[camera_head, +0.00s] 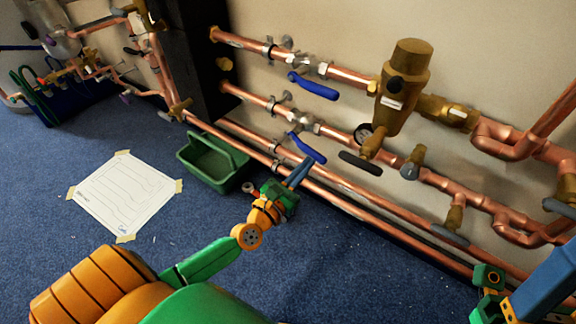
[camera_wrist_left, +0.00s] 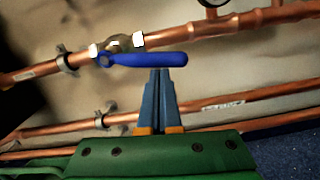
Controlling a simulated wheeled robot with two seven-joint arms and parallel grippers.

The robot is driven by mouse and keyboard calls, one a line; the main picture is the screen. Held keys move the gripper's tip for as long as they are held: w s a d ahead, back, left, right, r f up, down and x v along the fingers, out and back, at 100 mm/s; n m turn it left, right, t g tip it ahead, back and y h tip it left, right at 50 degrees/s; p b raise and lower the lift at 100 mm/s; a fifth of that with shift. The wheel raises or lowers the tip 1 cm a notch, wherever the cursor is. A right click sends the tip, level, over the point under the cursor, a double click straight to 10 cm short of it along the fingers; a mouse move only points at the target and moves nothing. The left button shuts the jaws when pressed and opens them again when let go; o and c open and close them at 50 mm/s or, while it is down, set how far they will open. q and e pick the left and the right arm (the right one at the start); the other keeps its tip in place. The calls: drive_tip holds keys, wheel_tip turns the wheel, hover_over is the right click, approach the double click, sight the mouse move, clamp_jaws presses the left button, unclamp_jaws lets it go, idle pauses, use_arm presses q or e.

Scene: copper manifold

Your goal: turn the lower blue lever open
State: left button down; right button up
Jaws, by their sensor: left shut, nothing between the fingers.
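The lower blue lever (camera_head: 308,148) sits on a valve of the middle copper pipe and slants down to the right in the head view. In the left wrist view the lever (camera_wrist_left: 150,60) runs nearly level across the picture, just below its pipe. My left gripper (camera_head: 304,166) has its blue fingers together, with nothing between them. Its fingertips (camera_wrist_left: 160,72) are right at the lower edge of the lever's handle; I cannot tell whether they touch it. Parts of my right arm, green and blue, show at the lower right edge; its fingers are not clear.
A second blue lever (camera_head: 313,86) is on the upper pipe. A brass fitting (camera_head: 405,75) and a round gauge (camera_head: 364,132) are to the right. A green bin (camera_head: 213,160) and a taped paper sheet (camera_head: 124,194) lie on the blue carpet. Lower pipes run behind my left gripper.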

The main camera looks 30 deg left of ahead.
use_arm(q)
drive_tip(key=shift+d+r+n, duration=0.2)
drive_tip(key=shift+r+n, duration=0.3)
drive_tip(key=shift+n, duration=0.3)
